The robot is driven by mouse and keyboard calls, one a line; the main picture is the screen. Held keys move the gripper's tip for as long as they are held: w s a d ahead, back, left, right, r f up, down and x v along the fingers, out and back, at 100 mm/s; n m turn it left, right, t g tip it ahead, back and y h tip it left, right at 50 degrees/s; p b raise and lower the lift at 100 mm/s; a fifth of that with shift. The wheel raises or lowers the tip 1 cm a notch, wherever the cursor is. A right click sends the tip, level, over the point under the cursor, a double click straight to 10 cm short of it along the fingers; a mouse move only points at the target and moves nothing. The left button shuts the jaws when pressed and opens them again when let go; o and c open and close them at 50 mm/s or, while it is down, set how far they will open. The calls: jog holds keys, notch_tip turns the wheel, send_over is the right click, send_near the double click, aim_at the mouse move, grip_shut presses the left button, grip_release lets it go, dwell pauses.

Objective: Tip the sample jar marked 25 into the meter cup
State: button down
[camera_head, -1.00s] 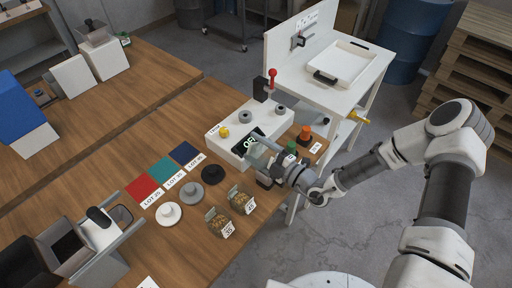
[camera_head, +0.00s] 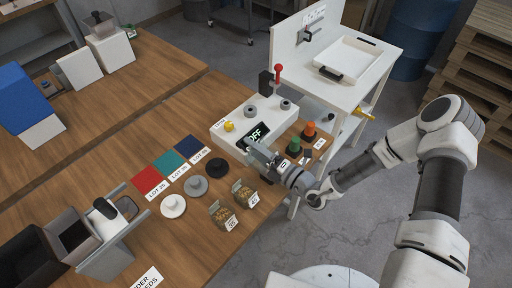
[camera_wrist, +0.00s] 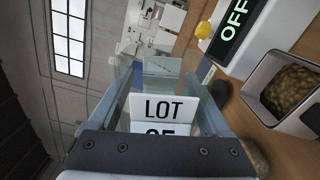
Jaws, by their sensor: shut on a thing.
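My gripper (camera_wrist: 165,120) is shut on a clear jar (camera_wrist: 160,65) with a white label reading LOT; the number below is mostly cut off by the gripper. In the wrist view the room lies sideways, so the jar is tipped over, and no grain shows in it. A grey square-walled cup (camera_wrist: 258,88), seemingly the meter cup, stands to the right with brown grain inside. In the head view my gripper (camera_head: 268,158) is at the front of the white meter (camera_head: 222,138), whose display (camera_head: 256,134) reads OFF. The cup is largely hidden there by the gripper.
Two grain-filled jars (camera_head: 222,214) (camera_head: 243,194) stand near the table's front edge, beside white, grey and black lids. Green (camera_head: 293,146) and orange (camera_head: 309,130) knobbed pieces stand right of my gripper. A red-knobbed lever (camera_head: 278,70) rises behind the meter.

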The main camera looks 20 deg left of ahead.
jog(key=shift+s+a+r+n, duration=0.1)
jog(key=shift+s+r+n, duration=0.15)
jog(key=shift+n, duration=0.65)
jog(key=n, duration=0.2)
jog(key=n+p, duration=0.1)
jog(key=n, duration=0.1)
jog(key=shift+w+r+n, duration=0.1)
jog(key=shift+r+n, duration=0.2)
jog(key=shift+r, duration=0.1)
jog(key=n, duration=0.4)
jog(key=shift+w+d+f+n, duration=0.1)
jog(key=shift+w+d+n, duration=0.1)
jog(key=shift+w+n, duration=0.15)
jog(key=n+b, duration=0.1)
jog(key=w+n, duration=0.1)
jog(key=n, duration=0.1)
jog(key=shift+d+f+b, duration=0.2)
jog(key=shift+f+b, duration=0.2)
jog(key=shift+w+n, duration=0.2)
jog(key=shift+n, duration=0.55)
jog(key=shift+d, duration=0.1)
